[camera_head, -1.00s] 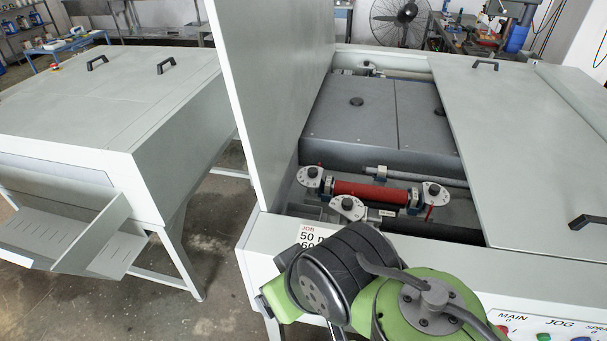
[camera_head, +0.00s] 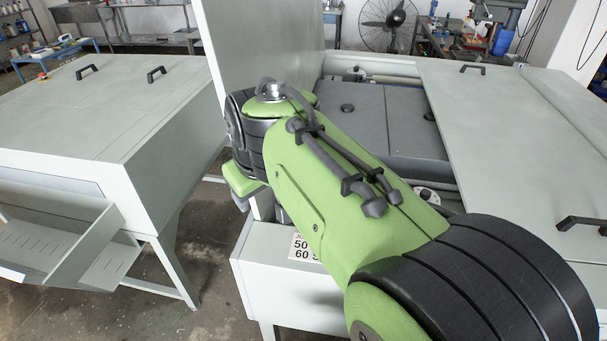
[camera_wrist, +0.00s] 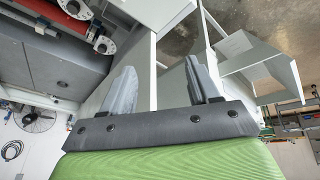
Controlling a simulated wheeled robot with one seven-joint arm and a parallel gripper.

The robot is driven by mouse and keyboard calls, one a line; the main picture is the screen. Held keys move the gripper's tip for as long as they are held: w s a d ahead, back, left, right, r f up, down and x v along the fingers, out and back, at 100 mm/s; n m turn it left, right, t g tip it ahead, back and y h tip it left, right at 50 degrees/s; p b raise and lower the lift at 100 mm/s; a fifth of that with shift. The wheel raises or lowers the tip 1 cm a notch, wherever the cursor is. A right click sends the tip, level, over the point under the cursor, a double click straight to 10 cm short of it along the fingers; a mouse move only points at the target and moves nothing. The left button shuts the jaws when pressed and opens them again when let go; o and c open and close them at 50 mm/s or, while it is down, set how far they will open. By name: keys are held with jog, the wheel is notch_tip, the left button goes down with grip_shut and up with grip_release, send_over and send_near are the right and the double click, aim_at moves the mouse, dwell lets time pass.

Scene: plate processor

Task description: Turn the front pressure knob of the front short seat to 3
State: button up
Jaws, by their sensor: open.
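My gripper (camera_wrist: 160,72) shows in the wrist view with its two grey fingers apart and nothing between them. The red roller (camera_wrist: 90,24) lies at the upper left of that view, with a round dial knob (camera_wrist: 103,45) on a pale plate at its end and another knob plate (camera_wrist: 76,9) beside it. My fingers are apart from these knobs. In the head view, one dial knob (camera_head: 427,196) shows just right of my arm. My arm hides the roller and the other knobs there. The dial readings are too small to tell.
The raised lid (camera_head: 262,45) stands upright beside my arm. The machine's front wall (camera_head: 262,270) and the flat cover (camera_head: 490,130) border the opening, with dark covers (camera_head: 375,115) inside it. A second machine (camera_head: 110,110) with a side tray stands at left.

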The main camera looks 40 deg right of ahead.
jog(key=w+d+f+p, duration=0.1)
jog(key=w+d+f, duration=0.3)
jog(key=w+d, duration=1)
jog(key=w+d+f+m+y, duration=0.1)
jog(key=d+f, duration=0.3)
jog(key=d, duration=0.3)
jog(key=w+d+f, duration=0.1)
jog(key=d+f, duration=0.4)
jog(key=d, duration=0.3)
jog(key=p+x, duration=0.1)
jog(key=x, duration=0.9)
jog(key=a+p+x, duration=0.1)
jog(key=x, duration=0.4)
jog(key=shift+p, duration=0.3)
jog(key=shift+c, duration=0.2)
jog(key=c, duration=1)
jog(key=shift+m+b, duration=0.3)
